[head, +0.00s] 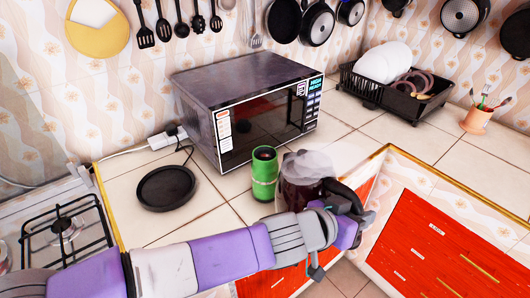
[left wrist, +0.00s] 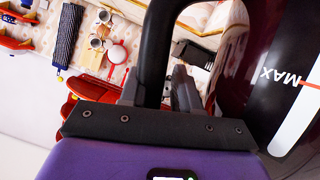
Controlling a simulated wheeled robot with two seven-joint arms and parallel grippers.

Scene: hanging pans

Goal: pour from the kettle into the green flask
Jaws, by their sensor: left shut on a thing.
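The green flask (head: 264,172) stands upright on the tiled counter in front of the microwave, with a dark open top. The dark red kettle (head: 300,192) is just right of it, near the counter's front edge, with a pale grey top. It looks roughly upright; I cannot tell whether its underside touches the counter. My left gripper (head: 346,208) is at the kettle's right side, shut on its black handle (left wrist: 157,45). The left wrist view shows my left gripper (left wrist: 158,95) around the handle and the kettle's wall (left wrist: 240,75) with a MAX mark. My right gripper is not in view.
A black microwave (head: 245,105) stands behind the flask. A round black kettle base (head: 166,188) with a cord lies to the left, and a gas hob (head: 65,232) is further left. A dish rack (head: 395,92) and pink utensil cup (head: 477,121) stand at right.

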